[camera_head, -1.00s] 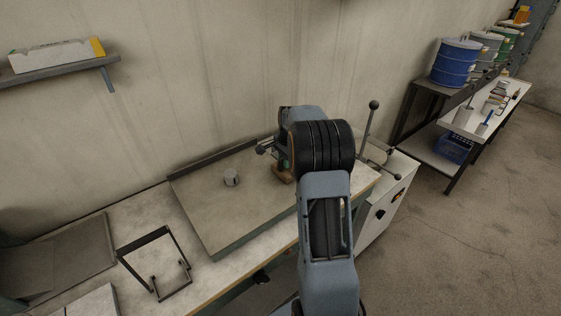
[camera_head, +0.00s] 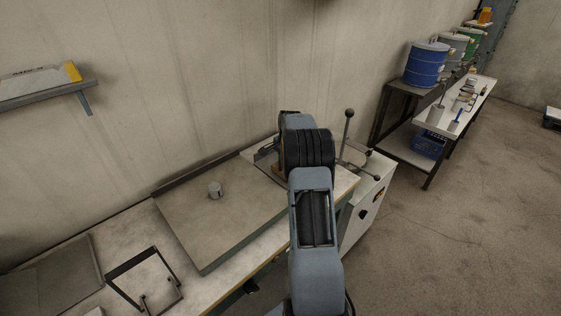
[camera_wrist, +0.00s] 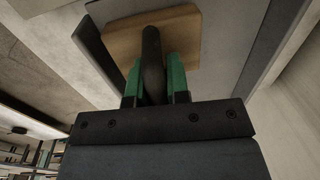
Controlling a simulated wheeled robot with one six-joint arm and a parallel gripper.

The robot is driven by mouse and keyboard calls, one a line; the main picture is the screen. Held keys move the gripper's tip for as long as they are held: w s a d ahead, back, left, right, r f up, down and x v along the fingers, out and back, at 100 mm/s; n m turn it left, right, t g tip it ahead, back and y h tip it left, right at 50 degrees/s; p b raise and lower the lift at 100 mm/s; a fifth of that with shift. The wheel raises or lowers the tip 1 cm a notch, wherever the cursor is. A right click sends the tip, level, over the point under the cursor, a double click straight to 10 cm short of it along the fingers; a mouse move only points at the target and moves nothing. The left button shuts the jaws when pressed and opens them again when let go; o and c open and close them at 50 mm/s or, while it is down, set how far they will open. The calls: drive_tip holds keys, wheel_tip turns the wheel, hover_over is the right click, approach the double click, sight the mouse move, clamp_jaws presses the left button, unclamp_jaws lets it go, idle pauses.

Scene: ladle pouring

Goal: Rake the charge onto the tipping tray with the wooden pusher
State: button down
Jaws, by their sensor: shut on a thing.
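The wooden pusher shows in the wrist view as a tan block (camera_wrist: 185,45) with a dark round handle (camera_wrist: 152,60). My gripper (camera_wrist: 155,75) has its green fingers shut on that handle. The block is over or against a pale grey surface with dark raised edges; contact cannot be told. In the head view my arm hides most of the gripper and pusher, at the right end of a wide grey tray (camera_head: 200,232). A small grey cylinder (camera_head: 215,190), perhaps the charge, stands on this tray, left of my gripper. Which surface is the tipping tray is unclear.
A dark metal frame (camera_head: 147,278) stands on the bench at front left. A white cabinet (camera_head: 368,205) with a ball-ended lever (camera_head: 347,128) stands right of my arm. A side table (camera_head: 460,105) and blue drum (camera_head: 427,65) are farther right. Wall is close behind.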

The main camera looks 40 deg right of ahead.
drive_tip(key=shift+s+a+b, duration=0.1)
drive_tip(key=shift+a+b, duration=0.35)
drive_tip(key=shift+a, duration=0.1)
drive_tip(key=shift+a+r+p, duration=0.4)
drive_tip(key=shift+a+r, duration=0.05)
drive_tip(key=shift+r, duration=0.15)
drive_tip(key=shift+s+a+r+p, duration=0.1)
drive_tip(key=shift+a+r+p, duration=0.1)
drive_tip(key=shift+r+p, duration=1.05)
drive_tip(key=shift+a+r+p, duration=0.2)
drive_tip(key=shift+r+p, duration=0.5)
drive_tip(key=shift+r, duration=0.9)
